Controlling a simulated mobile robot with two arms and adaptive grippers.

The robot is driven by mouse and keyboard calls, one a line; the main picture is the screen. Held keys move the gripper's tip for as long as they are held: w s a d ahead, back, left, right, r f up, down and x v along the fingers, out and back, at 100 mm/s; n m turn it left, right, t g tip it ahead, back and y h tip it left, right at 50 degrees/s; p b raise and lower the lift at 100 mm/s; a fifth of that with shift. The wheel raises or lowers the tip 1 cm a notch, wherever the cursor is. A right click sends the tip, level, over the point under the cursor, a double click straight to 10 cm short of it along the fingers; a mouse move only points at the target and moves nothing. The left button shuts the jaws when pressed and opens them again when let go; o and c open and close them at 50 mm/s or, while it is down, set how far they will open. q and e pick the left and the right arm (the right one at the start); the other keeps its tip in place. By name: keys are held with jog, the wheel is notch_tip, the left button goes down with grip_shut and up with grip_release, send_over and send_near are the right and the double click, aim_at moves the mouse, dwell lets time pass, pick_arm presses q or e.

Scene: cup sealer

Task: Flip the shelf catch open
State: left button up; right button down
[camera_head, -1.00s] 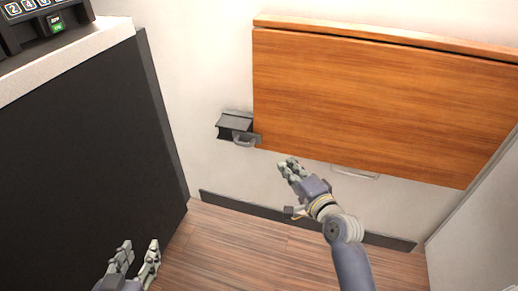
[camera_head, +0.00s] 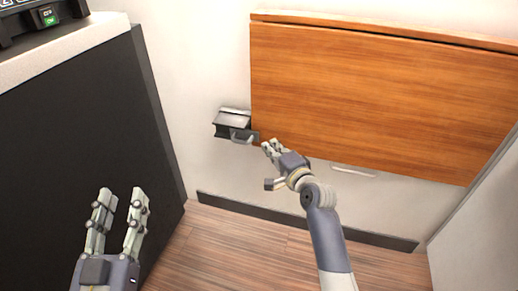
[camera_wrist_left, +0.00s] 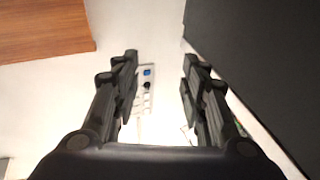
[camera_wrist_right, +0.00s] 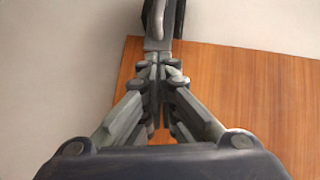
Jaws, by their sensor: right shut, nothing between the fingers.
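The shelf catch (camera_head: 236,125) is a grey metal bracket with a curved handle, on the white wall at the lower left corner of the folded wooden shelf (camera_head: 380,100). In the right wrist view the catch (camera_wrist_right: 163,22) shows just ahead of the fingertips. My right gripper (camera_head: 269,146) is shut and empty, just right of and slightly below the catch handle; I cannot tell whether it touches it. The right wrist view also shows the wooden shelf (camera_wrist_right: 250,90). My left gripper (camera_head: 121,196) is open and empty at the lower left, well away from the catch.
A dark cabinet (camera_head: 80,140) with a light top stands at the left, with a keypad machine (camera_head: 40,20) on it. A white panel (camera_head: 485,210) bounds the right. A wall socket plate (camera_wrist_left: 147,85) shows in the left wrist view. The wood floor (camera_head: 215,250) is clear.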

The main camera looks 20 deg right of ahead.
aim_at(253, 139)
jog(key=w+a, duration=0.1)
jog(key=w+a+b, duration=0.1)
jog(key=shift+w+a+f, duration=0.3)
jog(key=shift+a+f, duration=0.1)
pick_arm(q)
jog(key=s+r+t+h, duration=0.1)
jog(key=s+r+t, duration=0.2)
jog(key=r, duration=0.4)
jog(key=shift+t+h, duration=0.3)
jog(key=shift+t, duration=0.3)
pick_arm(e)
jog(key=shift+w+a, duration=0.2)
pick_arm(q)
jog(key=shift+f, duration=0.1)
